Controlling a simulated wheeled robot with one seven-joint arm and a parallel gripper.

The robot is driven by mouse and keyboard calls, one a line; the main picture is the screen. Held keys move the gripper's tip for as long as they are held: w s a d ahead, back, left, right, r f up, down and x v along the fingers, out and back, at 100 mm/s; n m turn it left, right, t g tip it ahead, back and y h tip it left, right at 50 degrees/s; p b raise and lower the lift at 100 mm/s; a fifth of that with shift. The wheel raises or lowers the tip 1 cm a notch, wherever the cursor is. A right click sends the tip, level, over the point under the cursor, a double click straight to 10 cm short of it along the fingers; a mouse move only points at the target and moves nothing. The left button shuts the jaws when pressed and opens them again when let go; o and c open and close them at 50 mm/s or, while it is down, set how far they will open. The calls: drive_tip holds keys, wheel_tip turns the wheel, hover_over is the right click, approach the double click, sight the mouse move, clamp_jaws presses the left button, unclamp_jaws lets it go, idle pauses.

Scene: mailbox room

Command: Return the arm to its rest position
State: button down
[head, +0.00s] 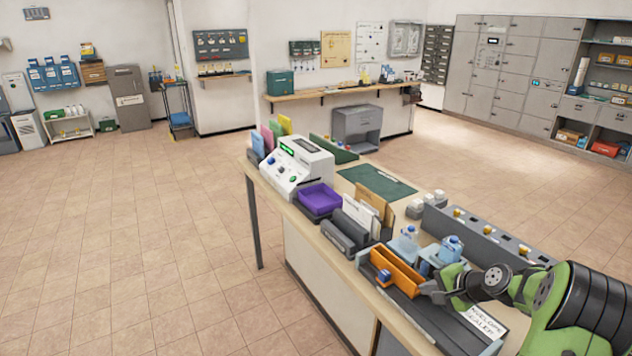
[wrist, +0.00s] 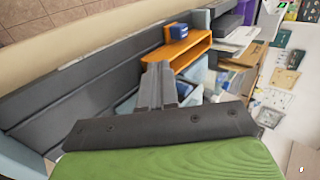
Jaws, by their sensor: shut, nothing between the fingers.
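My green and black arm reaches in from the lower right of the head view. My gripper (head: 432,290) is over the counter, just right of an orange tray (head: 402,272). In the wrist view my gripper (wrist: 158,72) shows its two grey fingers together with nothing between them. The orange tray (wrist: 190,48) lies beyond the fingertips there, with a small blue item (wrist: 180,30) at its far end. I cannot tell whether the fingers touch anything.
An envelope sealer (head: 455,320) lies below my gripper. A grey rail with yellow knobs (head: 478,237) runs along the counter's far side. A purple tray (head: 318,199) and white machine (head: 297,165) stand farther off. The tiled floor (head: 150,270) at left is clear.

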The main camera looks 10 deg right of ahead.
drive_tip(key=s+a+r+n+g+h, duration=0.1)
drive_tip(key=s+a+r+n, duration=0.3)
drive_tip(key=a+r, duration=0.3)
drive_tip(key=s+a+r+n+g+h, duration=0.1)
drive_tip(key=s+a+r+n+g, duration=0.15)
drive_tip(key=a+r, duration=0.45)
drive_tip(key=s+a+n, duration=0.3)
drive_tip(key=s+a, duration=0.2)
drive_tip(key=s, duration=0.6)
drive_tip(key=s+a+n+h, duration=0.1)
drive_tip(key=s+a+n, duration=0.3)
drive_tip(key=s, duration=0.7)
drive_tip(key=shift+s+a+r, duration=0.2)
drive_tip(key=shift+a+r, duration=0.15)
drive_tip(key=shift+a, duration=0.05)
drive_tip(key=shift+t, duration=0.25)
